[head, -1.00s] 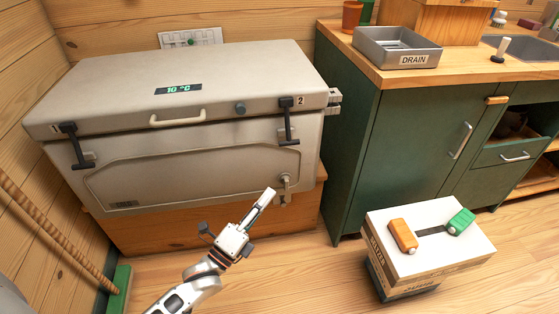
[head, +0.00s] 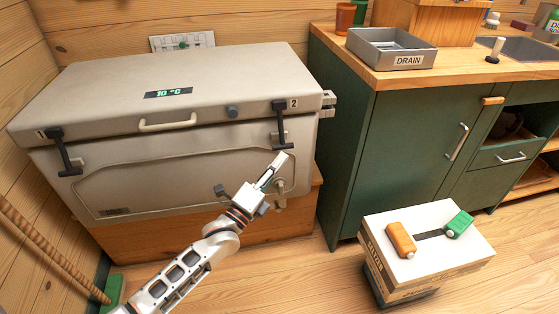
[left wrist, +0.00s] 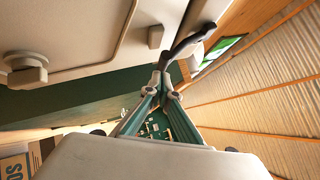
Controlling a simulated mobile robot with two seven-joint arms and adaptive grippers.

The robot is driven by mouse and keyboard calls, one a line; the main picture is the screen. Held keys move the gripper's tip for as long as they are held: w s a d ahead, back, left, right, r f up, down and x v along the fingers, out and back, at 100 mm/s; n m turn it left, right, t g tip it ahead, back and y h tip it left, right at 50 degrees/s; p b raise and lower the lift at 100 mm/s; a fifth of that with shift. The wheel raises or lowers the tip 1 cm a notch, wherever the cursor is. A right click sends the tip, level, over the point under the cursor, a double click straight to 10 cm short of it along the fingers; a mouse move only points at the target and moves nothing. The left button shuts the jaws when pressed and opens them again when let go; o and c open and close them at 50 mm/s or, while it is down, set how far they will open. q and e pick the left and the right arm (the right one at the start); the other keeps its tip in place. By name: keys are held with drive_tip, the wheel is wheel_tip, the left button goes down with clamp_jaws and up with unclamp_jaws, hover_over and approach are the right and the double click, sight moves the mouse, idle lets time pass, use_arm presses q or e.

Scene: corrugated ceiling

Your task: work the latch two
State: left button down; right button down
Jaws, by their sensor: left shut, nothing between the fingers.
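A large beige cooler chest (head: 180,150) stands at the left with its lid down. Latch two (head: 281,125) is a dark T-shaped lever at the chest's front right, by the mark 2, hanging down over the front. My left gripper (head: 281,160) is shut and empty, just below the latch's lower end. In the left wrist view the shut fingertips (left wrist: 164,78) are close to the dark latch lever (left wrist: 190,42). Whether they touch it I cannot tell. Latch one (head: 64,152), at the left, also hangs down over the front.
A beige drain tap (head: 281,187) sits low on the chest's front, near my gripper; it also shows in the left wrist view (left wrist: 27,72). A green cabinet (head: 400,140) stands to the right. A white-topped box (head: 425,265) stands on the floor. Floor between is clear.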

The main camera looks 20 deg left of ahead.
use_arm(q)
drive_tip(key=shift+w+a+r, duration=0.1)
drive_tip(key=shift+w, duration=0.1)
